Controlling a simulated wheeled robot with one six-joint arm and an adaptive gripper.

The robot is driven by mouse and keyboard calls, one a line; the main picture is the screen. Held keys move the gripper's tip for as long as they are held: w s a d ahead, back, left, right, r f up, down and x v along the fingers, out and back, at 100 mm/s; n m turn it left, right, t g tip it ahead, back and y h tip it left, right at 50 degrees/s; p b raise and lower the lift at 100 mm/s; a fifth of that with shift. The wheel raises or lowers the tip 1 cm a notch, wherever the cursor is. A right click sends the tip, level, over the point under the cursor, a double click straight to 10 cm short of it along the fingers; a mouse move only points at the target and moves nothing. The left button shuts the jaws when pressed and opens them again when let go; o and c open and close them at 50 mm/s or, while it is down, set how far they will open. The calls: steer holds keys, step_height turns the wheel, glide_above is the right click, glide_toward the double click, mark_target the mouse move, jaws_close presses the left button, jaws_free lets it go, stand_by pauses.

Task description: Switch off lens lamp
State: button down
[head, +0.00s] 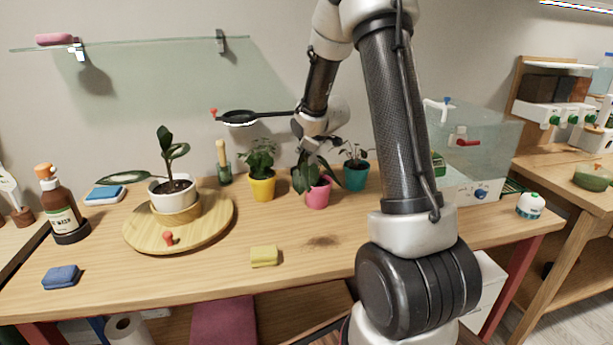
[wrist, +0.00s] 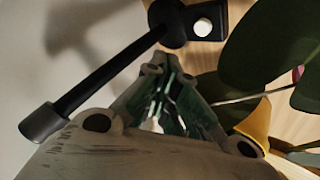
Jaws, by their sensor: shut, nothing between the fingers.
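The lens lamp (head: 238,117) has a round black head with a pale underside and a red knob at its left. Its thin black arm runs right toward my gripper. I cannot tell for sure whether it is lit. In the wrist view a black lamp arm (wrist: 105,75) slants up to a dark base with a white round button (wrist: 203,27). My gripper (head: 308,155) is above the plants at the back of the table, its fingers small and partly hidden in the head view. In the wrist view its fingers (wrist: 163,78) are shut and empty, pointing toward the base, apart from the button.
A yellow pot (head: 262,188), a pink pot (head: 317,195) and a teal pot (head: 355,177) stand close below my gripper. Large leaves (wrist: 265,45) crowd the right of the wrist view. A round wooden turntable (head: 140,235) holds a white pot. The front middle of the table is mostly clear.

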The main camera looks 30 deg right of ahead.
steer(key=r, duration=0.4)
steer(key=shift+w, duration=0.25)
steer(key=shift+f, duration=0.15)
steer(key=shift+f, duration=4.35)
steer(key=shift+f, duration=0.4)
steer(key=shift+f, duration=0.55)
steer(key=shift+r, duration=0.9)
